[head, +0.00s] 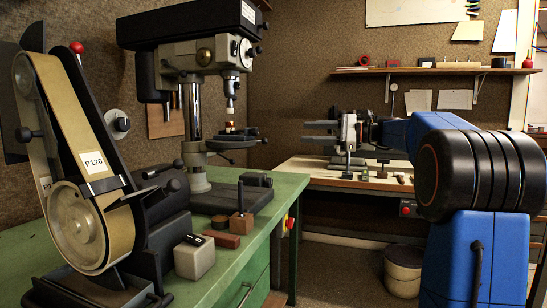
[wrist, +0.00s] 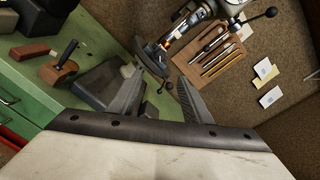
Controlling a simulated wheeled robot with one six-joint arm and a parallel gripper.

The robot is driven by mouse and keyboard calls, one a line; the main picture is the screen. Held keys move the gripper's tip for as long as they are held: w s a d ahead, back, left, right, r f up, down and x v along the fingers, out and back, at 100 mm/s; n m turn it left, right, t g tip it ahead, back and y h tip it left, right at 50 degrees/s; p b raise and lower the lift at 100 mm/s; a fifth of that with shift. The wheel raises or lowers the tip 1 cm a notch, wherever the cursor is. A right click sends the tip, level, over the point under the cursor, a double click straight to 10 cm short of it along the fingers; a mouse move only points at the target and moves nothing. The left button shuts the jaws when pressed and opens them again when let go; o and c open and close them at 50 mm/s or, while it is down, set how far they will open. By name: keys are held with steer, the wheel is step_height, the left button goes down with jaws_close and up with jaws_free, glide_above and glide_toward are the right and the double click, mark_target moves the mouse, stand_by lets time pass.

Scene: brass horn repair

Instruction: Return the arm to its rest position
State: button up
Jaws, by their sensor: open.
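My blue arm (head: 435,128) reaches from the right side of the head view toward the left. My gripper (head: 318,132) is at its end, in front of the far wooden bench, with its fingers pointing left. In the wrist view the two dark fingers of the gripper (wrist: 160,97) stand well apart with nothing held between them. Beyond the fingers, the drill press table and its handle show in the wrist view. The gripper is clear of the green bench in the head view.
A belt sander (head: 75,165) and a drill press (head: 195,85) stand on the green bench (head: 235,262). A wooden bench (head: 335,178) with small parts is at the back. A shelf (head: 440,71) hangs above it. A round bin (head: 403,270) stands on the floor near my arm.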

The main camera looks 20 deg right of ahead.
steer(key=shift+a, duration=0.1)
steer(key=s+a+f+n+g+h, duration=0.2)
steer(key=s+a+f+n+h, duration=0.1)
steer(key=s+a+f, duration=0.6)
steer(key=s+a+f+n+g+h, duration=0.35)
steer(key=s+a+f, duration=0.25)
steer(key=s+f, duration=0.5)
steer(key=s+d+f+n+h, duration=0.2)
steer(key=s+f+n+h, duration=0.2)
steer(key=s+f, duration=0.6)
steer(key=s+d+f+n+h, duration=0.3)
steer(key=s+f+n, duration=0.3)
steer(key=s+f, duration=0.5)
steer(key=s+h, duration=0.1)
steer(key=s, duration=0.3)
steer(key=shift+n, duration=0.35)
steer(key=shift+c, duration=0.4)
